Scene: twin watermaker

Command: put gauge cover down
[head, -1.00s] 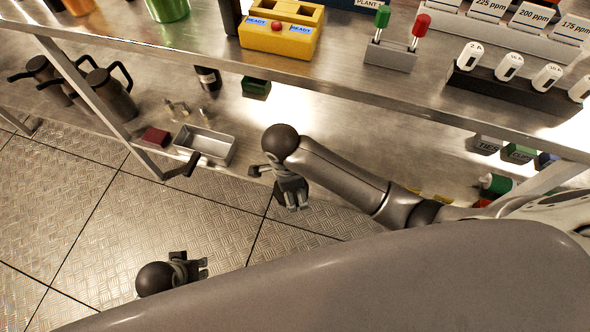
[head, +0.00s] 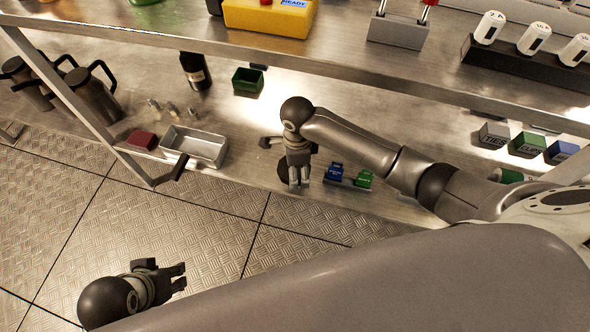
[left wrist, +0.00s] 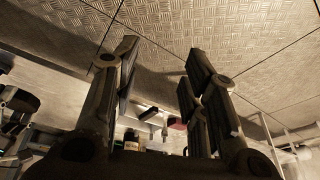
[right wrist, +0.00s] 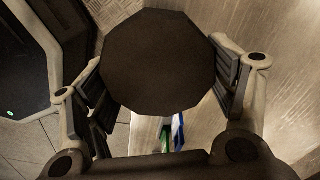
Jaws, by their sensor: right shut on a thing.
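The gauge cover (right wrist: 157,62) looks like a dark, flat, many-sided disc in the right wrist view. My right gripper (right wrist: 160,85) is shut on it, with fingers on both sides. In the head view my right gripper (head: 294,184) points down over the front part of the lower shelf (head: 235,135). Only a dark edge of the cover (head: 283,176) shows there, behind the fingers. I cannot tell whether it touches the shelf. My left gripper (head: 176,279) is over the floor in front of the shelf. Its fingers are apart and empty in the left wrist view (left wrist: 158,75).
Blue (head: 334,172) and green (head: 363,179) pieces lie just right of my right gripper. Left of it are a metal tray (head: 194,147), a dark red box (head: 142,140) and dark jugs (head: 92,95). A green bin (head: 248,81) and bottle (head: 194,71) stand behind. The upper shelf's edge (head: 330,75) overhangs.

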